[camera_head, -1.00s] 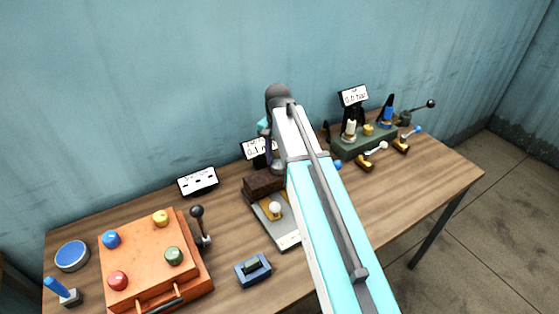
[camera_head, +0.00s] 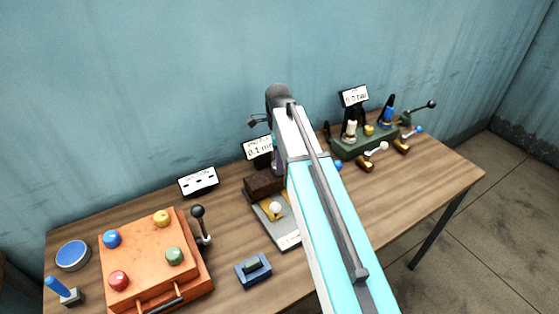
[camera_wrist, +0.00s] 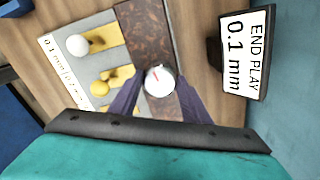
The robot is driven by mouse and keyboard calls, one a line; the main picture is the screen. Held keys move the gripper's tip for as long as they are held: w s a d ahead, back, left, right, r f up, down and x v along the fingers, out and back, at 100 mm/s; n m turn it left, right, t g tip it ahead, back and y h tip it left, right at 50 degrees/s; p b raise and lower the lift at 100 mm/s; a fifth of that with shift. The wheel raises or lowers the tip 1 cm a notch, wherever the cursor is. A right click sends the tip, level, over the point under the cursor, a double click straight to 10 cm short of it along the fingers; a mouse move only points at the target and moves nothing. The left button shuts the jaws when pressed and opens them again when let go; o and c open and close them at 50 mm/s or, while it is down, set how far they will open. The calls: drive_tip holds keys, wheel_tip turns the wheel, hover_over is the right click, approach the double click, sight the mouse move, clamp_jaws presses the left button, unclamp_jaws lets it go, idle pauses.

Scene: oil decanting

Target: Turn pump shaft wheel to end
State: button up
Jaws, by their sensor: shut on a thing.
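The pump shaft wheel (camera_wrist: 159,80) shows in the wrist view as a small round white-faced part with a red mark, beside the dark brown block. My gripper (camera_wrist: 158,93) has its two dark fingers closed around it, one on each side. In the head view my arm hides the wheel and the fingers. The display behind reads "END PLAY 0.1 mm" (camera_wrist: 246,53).
To the left is an orange box (camera_head: 143,252) with coloured knobs, and a black-knobbed lever (camera_head: 201,225). A blue block (camera_head: 253,269) lies in front. On the right stands a green fixture (camera_head: 349,149) with a display reading 0.0 (camera_head: 354,96). The right table end is bare.

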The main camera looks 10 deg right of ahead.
drive_tip(key=shift+w+r+m, duration=0.1)
drive_tip(key=shift+w+m, duration=0.1)
drive_tip(key=shift+m, duration=0.9)
drive_tip(key=o, duration=1)
drive_tip(key=shift+o, duration=0.2)
drive_tip(key=shift+s, duration=0.1)
wheel_tip(320, 180, up, 14)
drive_tip(key=b, duration=0.3)
drive_tip(key=shift+b, duration=0.3)
drive_tip(key=shift+f, duration=0.25)
